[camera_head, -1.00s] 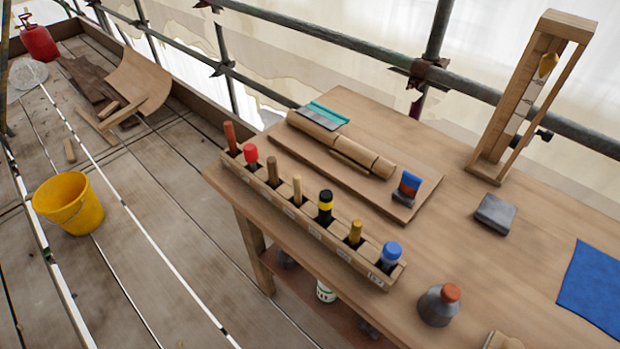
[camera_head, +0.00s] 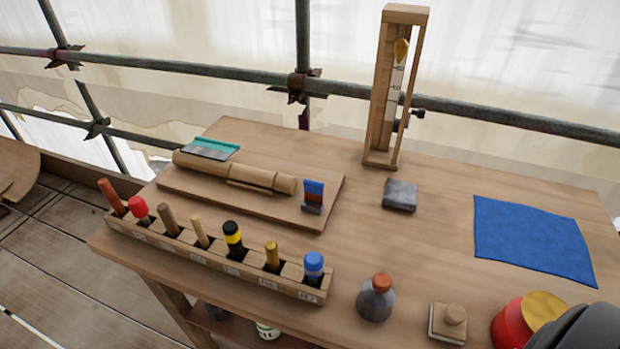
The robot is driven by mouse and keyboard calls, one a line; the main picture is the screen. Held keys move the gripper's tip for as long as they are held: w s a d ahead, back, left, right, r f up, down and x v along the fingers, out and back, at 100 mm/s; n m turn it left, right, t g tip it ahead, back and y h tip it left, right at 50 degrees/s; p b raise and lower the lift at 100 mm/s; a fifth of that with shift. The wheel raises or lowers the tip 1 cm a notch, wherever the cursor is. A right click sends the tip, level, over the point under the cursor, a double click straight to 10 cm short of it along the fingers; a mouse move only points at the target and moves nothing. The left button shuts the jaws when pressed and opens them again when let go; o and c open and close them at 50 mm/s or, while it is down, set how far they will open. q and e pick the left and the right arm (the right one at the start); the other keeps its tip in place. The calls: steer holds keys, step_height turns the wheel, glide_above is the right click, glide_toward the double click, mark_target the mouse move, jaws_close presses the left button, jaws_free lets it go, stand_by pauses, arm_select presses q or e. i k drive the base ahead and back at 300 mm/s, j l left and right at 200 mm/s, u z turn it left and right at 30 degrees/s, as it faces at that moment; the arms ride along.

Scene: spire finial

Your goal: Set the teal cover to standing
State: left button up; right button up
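The only teal thing in view is a flat piece with a teal strip along its far edge and a grey nearer part (camera_head: 211,148). It lies at the far left of the bench, at the back corner of a wooden board (camera_head: 270,212), beside a wooden roll (camera_head: 235,172). I cannot tell whether this is the teal cover, and no other teal cover shows. Neither gripper is in view. A dark grey rounded shape at the bottom right corner may be part of my arm.
A wooden rack (camera_head: 215,262) of several handled tools lines the bench's front left. A tall wooden frame (camera_head: 385,95) stands at the back. A grey block (camera_head: 400,195), blue cloth (camera_head: 530,238), grey bottle (camera_head: 376,302), wooden stamp-like block (camera_head: 447,325) and red pot (camera_head: 512,322) occupy the right.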

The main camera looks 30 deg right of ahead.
mark_target(220, 150)
steer(key=i+j+u, duration=0.1)
steer(key=j+u, duration=0.15)
steer(key=i+j+u, duration=0.15)
steer(key=j+u, duration=0.15)
steer(key=i+j+u, duration=0.8)
steer(key=i, duration=0.35)
steer(key=i+z, duration=0.85)
steer(key=i+j+z, duration=0.4)
steer(key=i+l+z, duration=0.2)
steer(key=z, duration=0.25)
steer(key=i+l+z, duration=0.1)
steer(key=z, duration=0.4)
steer(key=i+z, duration=0.3)
steer(key=z, duration=0.15)
steer(key=i+j+z, duration=0.1)
steer(key=i+z, duration=0.15)
steer(key=z, duration=0.2)
steer(key=i+j+z, duration=0.1)
steer(key=z, duration=0.35)
steer(key=i+j+z, duration=0.25)
steer(key=z, duration=0.25)
steer(key=i+z, duration=0.35)
steer(key=z, duration=0.15)
steer(key=i+j+z, duration=0.2)
steer(key=i+z, duration=0.25)
steer(key=k, duration=0.05)
